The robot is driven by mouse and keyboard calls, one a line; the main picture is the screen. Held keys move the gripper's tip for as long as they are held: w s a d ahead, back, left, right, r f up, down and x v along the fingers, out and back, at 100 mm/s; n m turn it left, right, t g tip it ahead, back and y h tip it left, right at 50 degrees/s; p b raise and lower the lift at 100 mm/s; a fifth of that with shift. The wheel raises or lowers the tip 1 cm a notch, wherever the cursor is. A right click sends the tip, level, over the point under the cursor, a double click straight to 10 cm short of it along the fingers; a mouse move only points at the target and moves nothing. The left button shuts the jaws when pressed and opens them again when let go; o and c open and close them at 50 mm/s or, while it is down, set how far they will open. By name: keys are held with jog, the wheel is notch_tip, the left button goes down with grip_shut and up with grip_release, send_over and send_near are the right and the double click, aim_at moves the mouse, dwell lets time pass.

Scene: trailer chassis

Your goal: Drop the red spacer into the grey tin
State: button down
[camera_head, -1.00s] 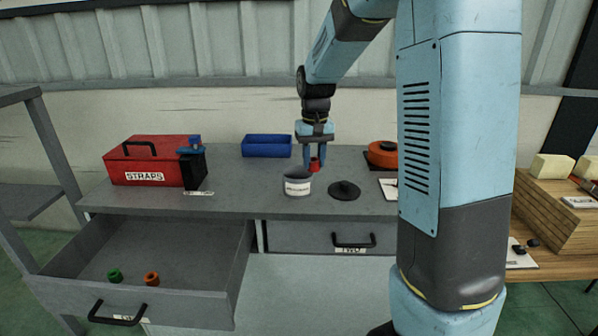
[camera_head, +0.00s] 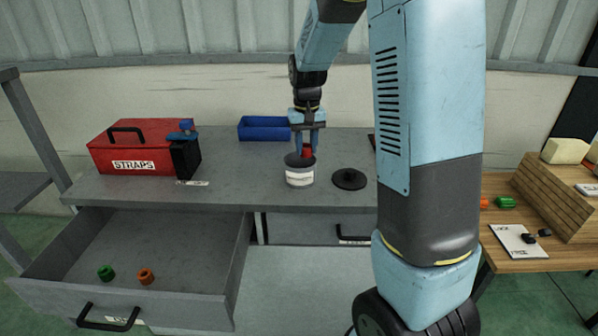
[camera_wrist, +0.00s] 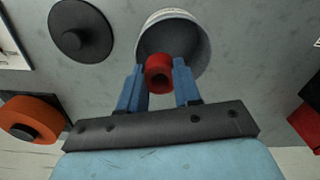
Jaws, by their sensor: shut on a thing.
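The red spacer (camera_head: 307,151) is between the fingers of my gripper (camera_head: 306,150), which is shut on it. The grey tin (camera_head: 299,178) stands open and upright on the workbench, with a white label on its front. In the head view the spacer shows just above the tin's rim. In the wrist view the spacer (camera_wrist: 159,73) overlaps the mouth of the tin (camera_wrist: 176,37), and my gripper's blue fingers (camera_wrist: 159,80) hold it from both sides. I cannot tell its exact height over the rim.
A dark round lid (camera_head: 349,179) lies right of the tin. A blue tray (camera_head: 265,128) stands behind, and a red STRAPS box (camera_head: 135,155) at left. The open drawer (camera_head: 190,268) below holds a green spacer (camera_head: 105,272) and an orange spacer (camera_head: 145,276).

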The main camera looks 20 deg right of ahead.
jog(key=shift+f, duration=0.9)
jog(key=c, duration=0.7)
grip_release()
notch_tip(320, 180, up, 14)
jog(key=shift+f, duration=0.15)
